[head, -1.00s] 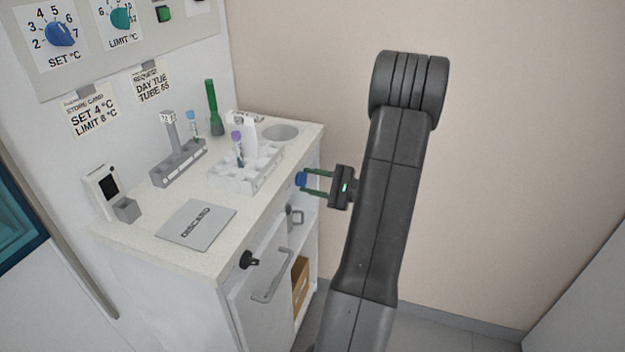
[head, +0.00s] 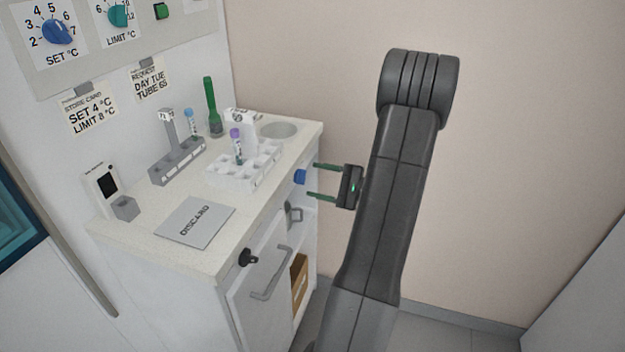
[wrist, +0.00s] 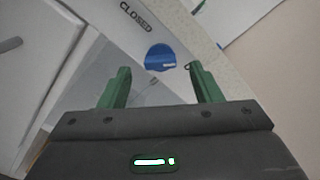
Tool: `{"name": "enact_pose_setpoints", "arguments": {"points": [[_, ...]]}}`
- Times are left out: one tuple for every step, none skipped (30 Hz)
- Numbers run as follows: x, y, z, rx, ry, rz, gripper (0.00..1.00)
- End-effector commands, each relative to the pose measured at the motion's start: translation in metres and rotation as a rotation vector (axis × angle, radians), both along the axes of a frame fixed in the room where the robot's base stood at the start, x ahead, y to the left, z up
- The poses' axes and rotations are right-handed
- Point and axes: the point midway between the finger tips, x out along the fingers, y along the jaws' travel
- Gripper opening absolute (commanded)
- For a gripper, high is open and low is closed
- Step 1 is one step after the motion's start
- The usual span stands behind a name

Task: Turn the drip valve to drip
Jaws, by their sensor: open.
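The blue drip valve knob (head: 300,177) sits on the front face of the counter cabinet, near its right end. In the wrist view the blue knob (wrist: 160,58) shows beyond my fingertips, with a small pale mark at its lower right edge. The word CLOSED is printed on the panel to its upper left. My gripper (head: 318,180) is open and empty, with its green fingers pointing at the knob from the right. In the wrist view my gripper (wrist: 156,70) has its two fingers apart, short of the knob and not touching it.
The counter (head: 150,205) holds a grey discard plate (head: 195,220), a white tube rack (head: 240,172) and a grey rack (head: 178,160). The floor and wall at right are clear.

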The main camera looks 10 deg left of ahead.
Motion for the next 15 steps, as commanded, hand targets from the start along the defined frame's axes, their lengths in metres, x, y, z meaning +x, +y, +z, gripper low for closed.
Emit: {"name": "enact_pose_setpoints", "arguments": {"points": [[-0.001, -0.013, 0.0, 0.0, 0.0, -0.006, 0.58], [-0.003, -0.02, 0.0, -0.001, 0.0, -0.006, 0.58], [-0.005, -0.029, 0.0, 0.001, 0.001, -0.006, 0.58], [-0.006, -0.036, 0.0, 0.0, 0.001, -0.006, 0.58], [-0.007, -0.043, -0.001, -0.001, 0.001, -0.006, 0.58], [-0.009, -0.053, 0.0, 0.001, 0.001, -0.006, 0.58], [-0.011, -0.059, 0.0, 0.0, 0.001, -0.006, 0.58], [-0.012, -0.066, -0.001, 0.0, 0.001, -0.005, 0.58], [-0.013, -0.074, 0.0, 0.0, 0.0, -0.005, 0.58], [-0.014, -0.079, 0.0, 0.0, 0.0, -0.005, 0.58], [-0.016, -0.084, 0.0, 0.0, 0.001, -0.005, 0.58], [-0.017, -0.09, 0.0, 0.0, 0.001, -0.004, 0.58], [-0.018, -0.094, 0.0, 0.0, 0.0, -0.004, 0.58], [-0.018, -0.098, 0.0, 0.0, 0.0, -0.004, 0.58], [-0.019, -0.102, 0.0, 0.0, 0.0, -0.004, 0.58]]}}
